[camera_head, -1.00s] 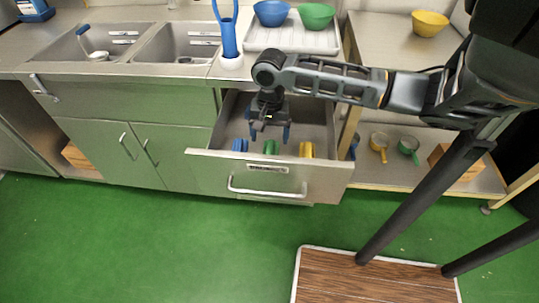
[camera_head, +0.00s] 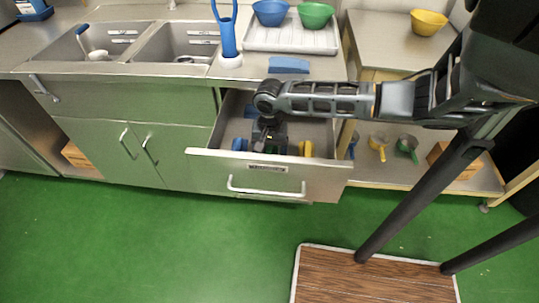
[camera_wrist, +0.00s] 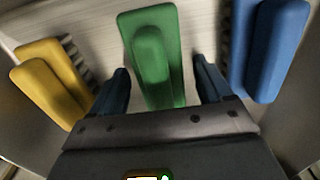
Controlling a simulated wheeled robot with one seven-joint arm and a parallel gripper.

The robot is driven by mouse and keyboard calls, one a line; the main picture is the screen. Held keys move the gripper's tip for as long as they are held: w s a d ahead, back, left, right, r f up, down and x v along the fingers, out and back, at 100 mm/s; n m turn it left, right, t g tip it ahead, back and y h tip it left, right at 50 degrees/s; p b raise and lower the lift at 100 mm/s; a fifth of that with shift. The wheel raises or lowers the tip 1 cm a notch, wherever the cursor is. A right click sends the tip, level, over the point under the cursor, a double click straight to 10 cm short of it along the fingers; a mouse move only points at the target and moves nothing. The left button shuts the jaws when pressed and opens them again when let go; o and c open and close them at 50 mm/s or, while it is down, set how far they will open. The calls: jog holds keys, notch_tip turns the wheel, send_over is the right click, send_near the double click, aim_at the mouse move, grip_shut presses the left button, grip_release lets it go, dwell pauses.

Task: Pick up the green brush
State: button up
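The green brush (camera_wrist: 153,58) lies in the open drawer (camera_head: 222,160), between a yellow brush and a blue brush. In the wrist view my gripper (camera_wrist: 162,82) is open, with one blue-tipped finger on each side of the green brush. The fingers look apart from its sides. In the head view my gripper (camera_head: 269,148) is down inside the drawer, and my arm and gripper hide the green brush there.
The yellow brush (camera_wrist: 52,82) is left and the blue brush (camera_wrist: 268,48) right in the wrist view, both close to the fingers. The drawer front (camera_head: 270,176) stands near my gripper. A blue block-like item (camera_head: 288,65) lies on the counter edge above.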

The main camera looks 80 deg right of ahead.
jog(key=c, duration=1.1)
jog(key=shift+o, duration=0.2)
jog(key=shift+r, duration=0.1)
